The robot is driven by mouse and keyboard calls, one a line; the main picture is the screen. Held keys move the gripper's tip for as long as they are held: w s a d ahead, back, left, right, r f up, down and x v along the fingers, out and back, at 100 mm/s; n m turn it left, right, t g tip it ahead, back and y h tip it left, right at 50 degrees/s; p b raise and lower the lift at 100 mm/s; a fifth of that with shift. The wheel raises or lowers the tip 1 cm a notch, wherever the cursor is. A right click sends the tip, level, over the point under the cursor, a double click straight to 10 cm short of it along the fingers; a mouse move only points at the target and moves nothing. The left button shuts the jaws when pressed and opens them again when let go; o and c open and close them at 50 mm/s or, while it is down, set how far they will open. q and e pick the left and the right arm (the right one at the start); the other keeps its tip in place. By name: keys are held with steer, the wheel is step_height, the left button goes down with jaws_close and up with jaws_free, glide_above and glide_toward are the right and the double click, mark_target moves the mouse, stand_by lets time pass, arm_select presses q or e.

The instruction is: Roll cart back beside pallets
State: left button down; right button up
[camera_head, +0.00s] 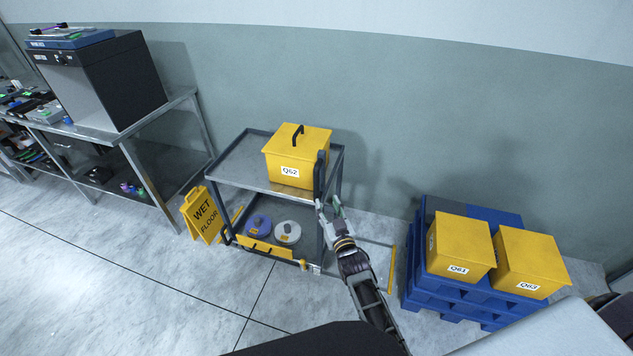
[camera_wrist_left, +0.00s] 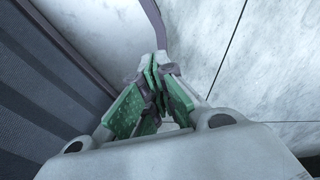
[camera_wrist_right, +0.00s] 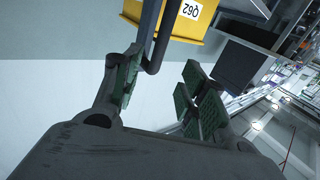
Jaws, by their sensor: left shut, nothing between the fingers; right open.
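The grey two-tier cart (camera_head: 228,170) stands against the wall, left of the blue pallets (camera_head: 430,291). A yellow lidded bin marked Q62 (camera_head: 287,158) sits on its top shelf and also shows in the right wrist view (camera_wrist_right: 192,28). The cart's dark upright handle (camera_head: 320,172) is at its right end. My right gripper (camera_head: 329,205) is open, just below and beside this handle. In the right wrist view its fingers (camera_wrist_right: 163,88) are spread, with a dark bar (camera_wrist_right: 154,45) near the left finger; contact is unclear. My left gripper (camera_wrist_left: 157,82) is shut and empty, outside the head view.
Yellow bins Q61 (camera_head: 459,246) and Q63 (camera_head: 530,262) sit on the pallets. A wet floor sign (camera_head: 203,214) stands at the cart's left. A metal workbench (camera_head: 150,115) is farther left. Yellow floor marking (camera_head: 391,270) lies between cart and pallets, where floor is clear.

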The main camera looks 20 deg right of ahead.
mark_target(317, 183)
steer(key=shift+w+f+b, duration=0.15)
steer(key=shift+w+b, duration=2.5)
steer(key=shift+w, duration=2)
steer(key=shift+w+b, duration=0.7)
steer(key=shift+w, duration=0.45)
steer(key=shift+w+b, duration=0.6)
steer(key=shift+w, duration=0.3)
arm_select(q)
steer(key=w+a+f, duration=0.2)
steer(key=a+f, duration=0.4)
steer(key=f, duration=0.1)
steer(key=shift+w+a+f+y, duration=0.15)
steer(key=shift+w+f+y, duration=0.2)
steer(key=shift+y, duration=0.05)
steer(key=shift+a, duration=0.3)
